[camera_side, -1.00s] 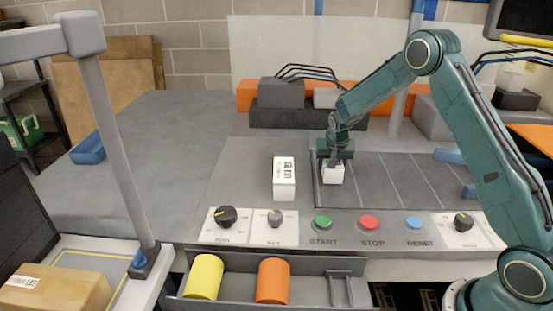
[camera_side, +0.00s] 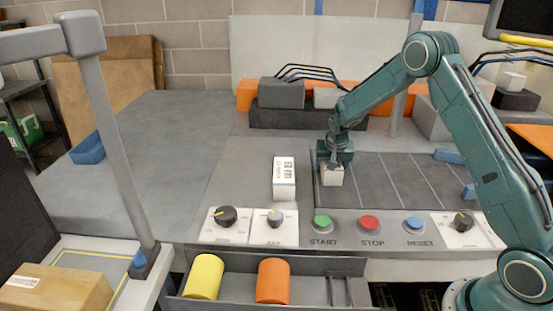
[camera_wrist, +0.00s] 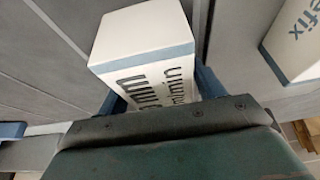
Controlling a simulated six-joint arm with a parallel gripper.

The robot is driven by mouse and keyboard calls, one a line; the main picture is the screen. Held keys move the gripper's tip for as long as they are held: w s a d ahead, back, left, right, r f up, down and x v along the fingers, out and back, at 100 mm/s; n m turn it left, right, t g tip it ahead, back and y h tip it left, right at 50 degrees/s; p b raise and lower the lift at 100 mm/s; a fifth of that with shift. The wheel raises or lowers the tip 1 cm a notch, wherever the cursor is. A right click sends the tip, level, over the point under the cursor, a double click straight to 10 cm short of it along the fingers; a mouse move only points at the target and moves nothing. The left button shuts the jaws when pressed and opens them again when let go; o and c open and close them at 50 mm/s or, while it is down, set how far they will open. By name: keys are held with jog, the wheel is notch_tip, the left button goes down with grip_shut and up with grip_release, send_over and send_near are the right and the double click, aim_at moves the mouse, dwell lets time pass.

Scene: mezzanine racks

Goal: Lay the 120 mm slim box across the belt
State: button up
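My gripper (camera_side: 334,160) is at the left end of the dark lined panel (camera_side: 395,180), with a white box (camera_side: 332,176) between its fingers. In the wrist view this white box (camera_wrist: 145,38) has a grey-blue band and dark lettering, and blue fingers lie close against both sides. Its underside is hidden, so I cannot tell whether it touches the panel. A second white box (camera_side: 284,178) with dark print stands left of the gripper; it also shows in the wrist view (camera_wrist: 295,42). I cannot tell which is the 120 mm slim box. The broad grey surface (camera_side: 150,160) at left looks like the belt and is mostly bare.
Knobs and START, STOP and RESET buttons (camera_side: 369,223) line the front. An open drawer (camera_side: 235,290) holds yellow and orange cylinders. A grey post (camera_side: 115,150) stands at left. Grey and orange blocks (camera_side: 281,93) stand behind.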

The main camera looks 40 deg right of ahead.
jog(key=shift+o, duration=0.9)
jog(key=v, duration=1.3)
jog(key=shift+s+a+r, duration=0.1)
jog(key=shift+s+r, duration=0.05)
jog(key=shift+r, duration=0.25)
